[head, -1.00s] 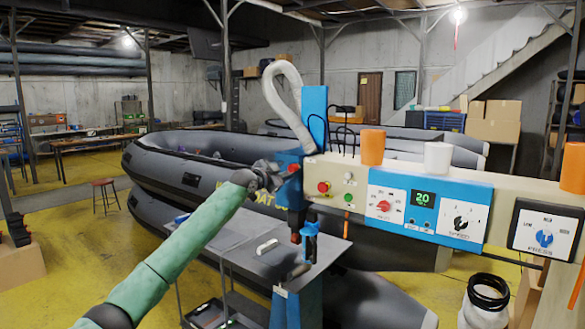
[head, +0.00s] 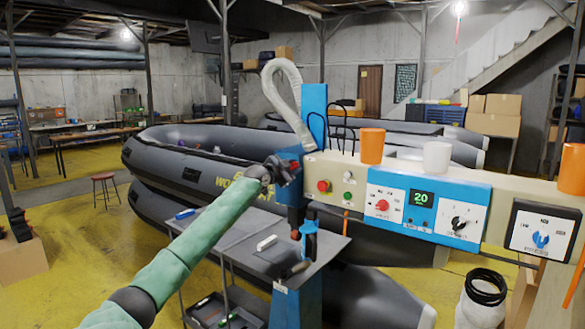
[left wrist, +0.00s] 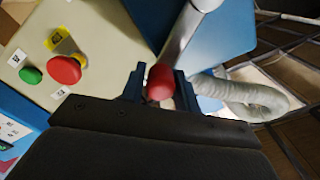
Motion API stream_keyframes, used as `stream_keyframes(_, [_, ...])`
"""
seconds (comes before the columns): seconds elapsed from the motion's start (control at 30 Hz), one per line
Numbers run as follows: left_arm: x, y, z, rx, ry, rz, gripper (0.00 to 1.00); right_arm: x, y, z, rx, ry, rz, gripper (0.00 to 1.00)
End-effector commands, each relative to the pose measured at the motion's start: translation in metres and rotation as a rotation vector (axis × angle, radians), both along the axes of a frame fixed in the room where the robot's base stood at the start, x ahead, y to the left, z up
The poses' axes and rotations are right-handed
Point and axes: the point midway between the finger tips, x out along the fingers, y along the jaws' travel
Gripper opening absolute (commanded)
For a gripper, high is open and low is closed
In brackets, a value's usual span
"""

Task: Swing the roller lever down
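The roller lever shows in the left wrist view as a grey bar ending in a red knob (left wrist: 160,82), beside the machine's blue housing. My left gripper (left wrist: 159,86) has one finger on each side of the knob, closed against it as far as I can see. In the head view my left gripper (head: 284,171) is at the blue upright (head: 315,118) of the welding machine and largely covers the lever there. My right gripper is in neither view.
The cream control panel (head: 400,170) with red and green buttons and a display reading 20 extends right. Orange cups (head: 372,146) and a white cup (head: 437,157) stand on top. A grey table (head: 240,245) is below; grey inflatable boats (head: 190,160) lie behind.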

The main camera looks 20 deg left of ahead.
Motion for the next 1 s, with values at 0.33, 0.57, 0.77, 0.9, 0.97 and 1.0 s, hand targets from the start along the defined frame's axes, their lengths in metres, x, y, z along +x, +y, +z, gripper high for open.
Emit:
stream_keyframes(0.33, [0.000,0.000,0.000,0.002,-0.001,0.000,0.00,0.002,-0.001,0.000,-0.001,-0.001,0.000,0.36])
stream_keyframes(0.57, [-0.001,-0.002,-0.006,0.048,-0.017,0.000,0.00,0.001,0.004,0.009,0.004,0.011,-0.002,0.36])
stream_keyframes(0.77, [-0.003,-0.007,-0.016,0.156,-0.056,0.001,0.00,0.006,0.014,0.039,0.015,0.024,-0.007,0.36])
stream_keyframes(0.9, [-0.004,-0.010,-0.025,0.263,-0.096,0.001,0.00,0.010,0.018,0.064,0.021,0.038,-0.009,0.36])
stream_keyframes(0.97, [-0.005,-0.012,-0.030,0.318,-0.115,0.001,0.00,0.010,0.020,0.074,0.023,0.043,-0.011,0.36])
stream_keyframes(1.0, [-0.005,-0.013,-0.033,0.354,-0.128,0.001,0.00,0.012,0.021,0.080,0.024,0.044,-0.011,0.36])
